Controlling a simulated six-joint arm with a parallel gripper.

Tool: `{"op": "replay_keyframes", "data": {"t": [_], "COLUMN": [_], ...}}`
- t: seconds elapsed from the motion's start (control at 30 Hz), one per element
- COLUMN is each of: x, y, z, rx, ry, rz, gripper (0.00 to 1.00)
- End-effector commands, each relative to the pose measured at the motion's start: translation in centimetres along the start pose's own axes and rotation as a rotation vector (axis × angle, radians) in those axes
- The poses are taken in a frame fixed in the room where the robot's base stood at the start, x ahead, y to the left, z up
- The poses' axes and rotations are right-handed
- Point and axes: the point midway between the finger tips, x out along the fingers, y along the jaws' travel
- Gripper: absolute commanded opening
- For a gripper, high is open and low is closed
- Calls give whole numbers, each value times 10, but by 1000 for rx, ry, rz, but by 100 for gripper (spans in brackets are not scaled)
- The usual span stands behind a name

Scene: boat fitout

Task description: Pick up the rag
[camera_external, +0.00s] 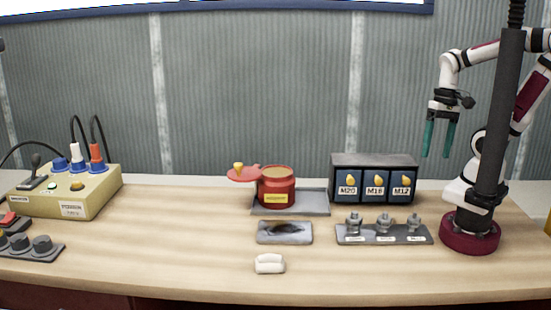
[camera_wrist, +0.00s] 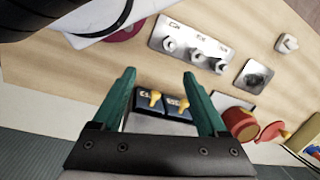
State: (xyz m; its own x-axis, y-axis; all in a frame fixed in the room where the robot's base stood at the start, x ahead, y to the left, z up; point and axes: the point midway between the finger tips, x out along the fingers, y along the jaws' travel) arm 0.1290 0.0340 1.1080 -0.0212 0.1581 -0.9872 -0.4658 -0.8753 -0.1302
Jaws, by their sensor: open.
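A small white folded piece (camera_external: 269,263), which looks like the rag, lies on the wooden bench near its front edge, left of the picture's middle. It also shows in the wrist view at the upper right, as a white lump (camera_wrist: 287,43). My gripper (camera_external: 438,153) hangs high over the right part of the bench, fingers pointing down, far right of and behind the rag. In the wrist view its two green fingers (camera_wrist: 159,75) stand wide apart with nothing held between them.
A grey plate (camera_external: 262,239) with a dark patch lies just behind the rag. Behind that, a red pot (camera_external: 277,188) with its lid swung aside stands on a tray (camera_external: 318,206). Right are a fittings plate (camera_external: 426,237) and labelled bins (camera_external: 374,160). A control box (camera_external: 98,197) stands left.

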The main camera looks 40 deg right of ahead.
Motion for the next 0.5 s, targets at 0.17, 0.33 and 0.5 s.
{"op": "replay_keyframes", "data": {"t": [0.17,0.33,0.5], "x": [0,0,-1], "y": [0,-2,-85], "z": [0,-2,-55], "rx": [0,-10,-380], "ry": [0,2,88], "rz": [0,2,52], "gripper": [100,100,100]}}
